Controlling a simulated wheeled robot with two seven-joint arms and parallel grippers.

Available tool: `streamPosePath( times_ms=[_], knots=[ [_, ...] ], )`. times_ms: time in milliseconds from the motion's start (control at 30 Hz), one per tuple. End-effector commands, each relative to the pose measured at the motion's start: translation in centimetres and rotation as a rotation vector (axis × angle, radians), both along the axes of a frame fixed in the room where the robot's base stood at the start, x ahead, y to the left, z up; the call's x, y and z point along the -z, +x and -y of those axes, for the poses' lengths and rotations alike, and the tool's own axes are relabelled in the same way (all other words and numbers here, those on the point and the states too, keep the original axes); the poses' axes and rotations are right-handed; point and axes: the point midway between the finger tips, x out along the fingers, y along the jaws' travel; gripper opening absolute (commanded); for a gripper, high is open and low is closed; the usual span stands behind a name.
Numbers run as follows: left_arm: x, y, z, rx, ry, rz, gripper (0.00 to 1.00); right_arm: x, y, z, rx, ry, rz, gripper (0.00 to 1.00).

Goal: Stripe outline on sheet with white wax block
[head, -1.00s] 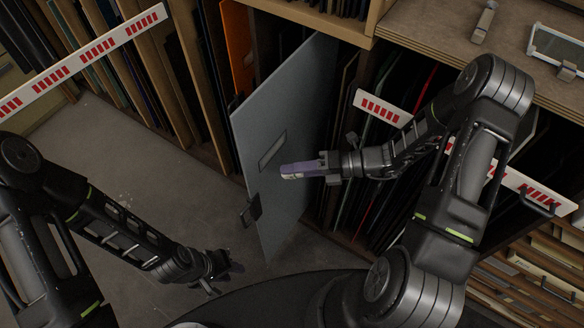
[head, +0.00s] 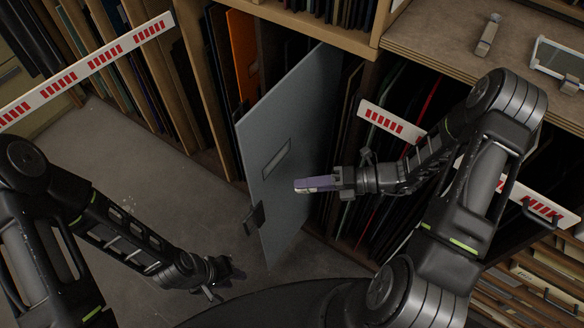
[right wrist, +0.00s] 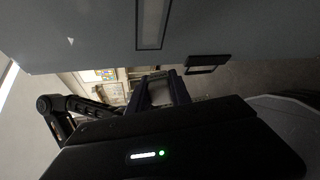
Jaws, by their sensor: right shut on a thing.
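The sheet (head: 285,120) is a large blue-grey panel standing on edge, pulled out from the rack. A narrow rectangular outline (head: 276,158) shows on its face, and also in the right wrist view (right wrist: 152,25). My right gripper (head: 312,185) has purple fingers and is in front of the sheet, right of and below the outline. It is shut on the white wax block (head: 304,189), of which only a small pale part shows at the fingertips. Contact with the sheet cannot be told. My left gripper (head: 228,274) is low, left of the sheet's bottom; its jaw state is unclear.
A dark clip (head: 254,217) sits on the sheet's lower left edge. Red-and-white striped bars (head: 100,65) cross the rack fronts. A wooden worktop (head: 450,40) at the upper right holds small items. Grey floor (head: 110,165) is open at left.

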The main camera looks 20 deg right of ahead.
Motion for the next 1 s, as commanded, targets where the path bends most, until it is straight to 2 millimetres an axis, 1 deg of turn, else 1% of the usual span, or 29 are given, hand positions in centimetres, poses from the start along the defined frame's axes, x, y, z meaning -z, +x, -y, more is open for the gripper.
streamPosePath(
  times_ms=[367, 533, 1000],
  knots=[
    [0.2, -0.2, -0.1, -0.002, 0.005, -0.007, 0.33, 0.0, 0.0, 0.0, 0.000, 0.000, 0.000, 0.00],
    [0.9, -0.9, -0.5, -0.008, 0.021, -0.031, 0.33, 0.0, 0.1, -0.1, -0.001, 0.001, 0.001, 0.00],
    [1.3, -0.8, -0.4, -0.007, 0.016, -0.025, 0.33, 0.1, 3.8, -4.1, 0.003, 0.001, 0.003, 0.00]
  ],
)
